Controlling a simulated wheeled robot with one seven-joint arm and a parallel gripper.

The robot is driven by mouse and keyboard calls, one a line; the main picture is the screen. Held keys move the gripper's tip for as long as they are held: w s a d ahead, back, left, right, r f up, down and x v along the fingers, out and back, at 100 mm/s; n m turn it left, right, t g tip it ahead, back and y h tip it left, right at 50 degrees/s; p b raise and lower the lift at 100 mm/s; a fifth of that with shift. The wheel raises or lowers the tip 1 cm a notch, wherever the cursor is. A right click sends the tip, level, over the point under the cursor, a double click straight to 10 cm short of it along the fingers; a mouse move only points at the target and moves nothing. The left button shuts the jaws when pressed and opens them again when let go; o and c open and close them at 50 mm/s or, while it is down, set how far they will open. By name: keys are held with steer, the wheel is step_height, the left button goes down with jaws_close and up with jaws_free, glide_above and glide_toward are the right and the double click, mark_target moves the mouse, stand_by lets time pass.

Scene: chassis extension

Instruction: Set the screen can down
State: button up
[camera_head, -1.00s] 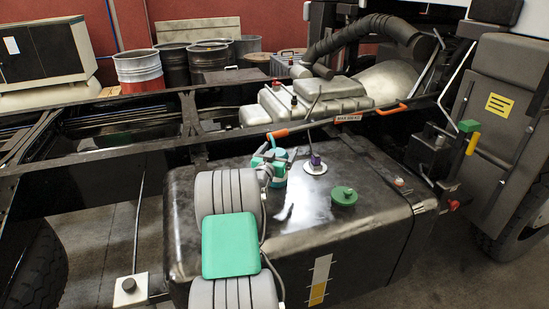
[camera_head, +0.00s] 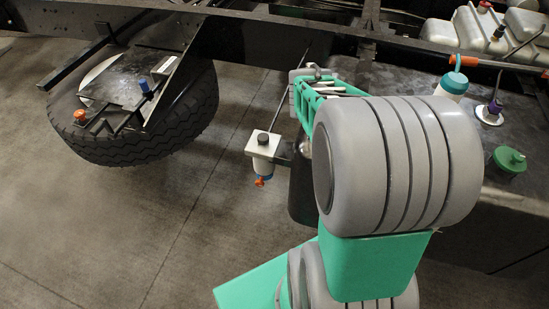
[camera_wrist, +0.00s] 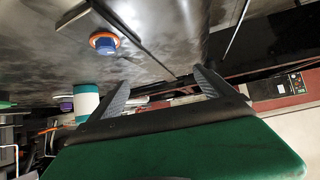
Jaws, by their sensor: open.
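A white can with a teal band and cap (camera_head: 453,82), which I take to be the screen can, stands upright on top of the dark tank (camera_head: 400,78) at the right. A white and teal can also shows at the left of the wrist view (camera_wrist: 87,103), outside my fingers. My gripper (camera_wrist: 161,79) is open, with nothing between its fingers. In the head view my gripper (camera_head: 312,86) is left of the can and clear of it, partly hidden by my arm.
A white bracketed canister (camera_head: 262,146) and a tyre (camera_head: 190,118) are at the left. Frame rails (camera_head: 270,22) run along the back. The floor at lower left is clear.

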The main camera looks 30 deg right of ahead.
steer(key=a+n+y, duration=0.1)
steer(key=a, duration=0.3)
steer(key=a+n+y, duration=0.1)
steer(key=a, duration=0.3)
steer(key=a+n+y, duration=0.1)
steer(key=a, duration=0.2)
steer(key=shift+w+a+f, duration=0.2)
steer(key=shift+a+f, duration=0.2)
steer(key=s+a+f+n+g+y, duration=0.1)
steer(key=s+a+n+y, duration=0.2)
steer(key=a, duration=0.7)
steer(key=s+a+n+g+y, duration=0.1)
steer(key=s+a+n+y, duration=0.1)
steer(key=s+a+n, duration=0.3)
steer(key=s+a, duration=0.3)
steer(key=a, duration=0.3)
steer(key=shift+f+n+y, duration=0.3)
steer(key=shift+f+y, duration=0.1)
